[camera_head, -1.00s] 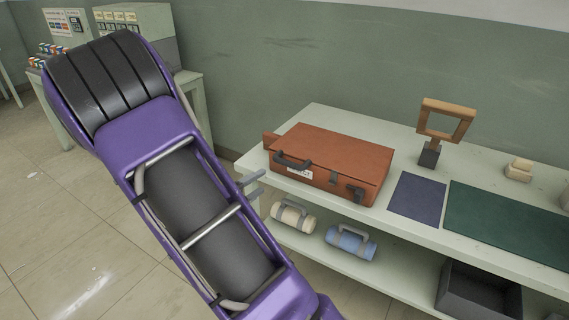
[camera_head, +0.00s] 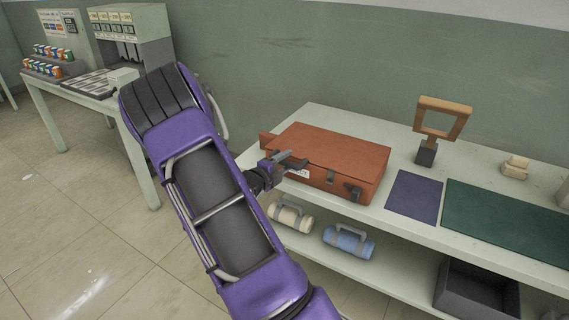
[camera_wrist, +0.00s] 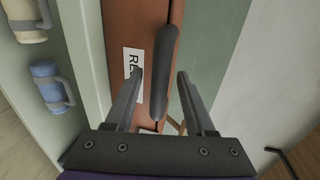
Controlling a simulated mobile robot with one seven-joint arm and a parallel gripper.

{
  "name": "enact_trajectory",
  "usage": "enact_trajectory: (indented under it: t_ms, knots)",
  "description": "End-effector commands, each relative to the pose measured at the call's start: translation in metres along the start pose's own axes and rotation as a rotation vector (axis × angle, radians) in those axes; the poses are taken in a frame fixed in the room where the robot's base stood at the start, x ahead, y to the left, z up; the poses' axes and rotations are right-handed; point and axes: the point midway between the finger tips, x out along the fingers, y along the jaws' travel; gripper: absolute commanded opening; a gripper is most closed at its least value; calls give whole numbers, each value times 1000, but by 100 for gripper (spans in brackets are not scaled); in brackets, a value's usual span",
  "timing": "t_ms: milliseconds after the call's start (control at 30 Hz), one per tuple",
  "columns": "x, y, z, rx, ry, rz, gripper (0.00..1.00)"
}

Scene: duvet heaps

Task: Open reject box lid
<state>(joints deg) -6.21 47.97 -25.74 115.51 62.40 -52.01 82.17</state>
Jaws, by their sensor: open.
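The reject box (camera_head: 335,152) is a reddish-brown case with a closed lid, standing on the pale shelf top. Its white label (camera_wrist: 132,75) shows the letters "RE" in the wrist view. A dark handle (camera_wrist: 167,72) sits on the box's front and runs between my fingers in the wrist view. My gripper (camera_head: 290,160) is at the front left of the box, by this handle. In the wrist view my gripper (camera_wrist: 160,78) is open, with one finger on each side of the handle. I cannot tell whether either finger touches it.
A wooden frame on a dark base (camera_head: 441,120), a blue mat (camera_head: 414,196) and a green mat (camera_head: 510,222) lie right of the box. The wall is close behind.

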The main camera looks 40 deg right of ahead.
Motion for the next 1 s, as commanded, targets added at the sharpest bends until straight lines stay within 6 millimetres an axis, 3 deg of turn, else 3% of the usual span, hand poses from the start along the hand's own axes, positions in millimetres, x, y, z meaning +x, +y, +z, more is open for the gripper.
enact_trajectory:
  t_ms: [200,500,1000]
  knots:
    - [0,0,0,0,0,0,55]
    - [0,0,0,0,0,0,1]
    - [0,0,0,0,0,0,0]
